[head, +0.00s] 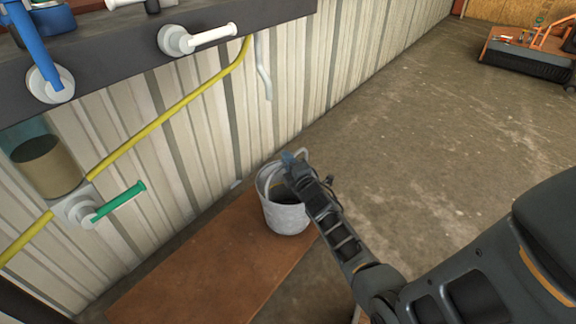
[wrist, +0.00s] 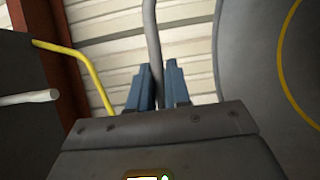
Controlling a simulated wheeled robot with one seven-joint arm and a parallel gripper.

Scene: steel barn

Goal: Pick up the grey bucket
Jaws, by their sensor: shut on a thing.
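The grey bucket (head: 286,217) is upright at the far end of a brown board (head: 205,270) near the wall in the head view. I cannot tell whether its base touches the board. Its curved grey handle stands raised above the rim. My gripper (head: 290,160) is over the bucket's mouth, at the handle. In the wrist view, the two blue fingers of my gripper (wrist: 158,92) are shut on a thin grey bar, which looks like the bucket handle (wrist: 151,35). My arm hides the bucket's right side.
A corrugated wall (head: 200,120) runs along the left, with a yellow pipe (head: 165,112), a green-handled fitting (head: 120,203) and a dark shelf (head: 110,50) jutting out. Open concrete floor (head: 430,120) lies right. An orange-and-black machine (head: 525,55) stands at the far right.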

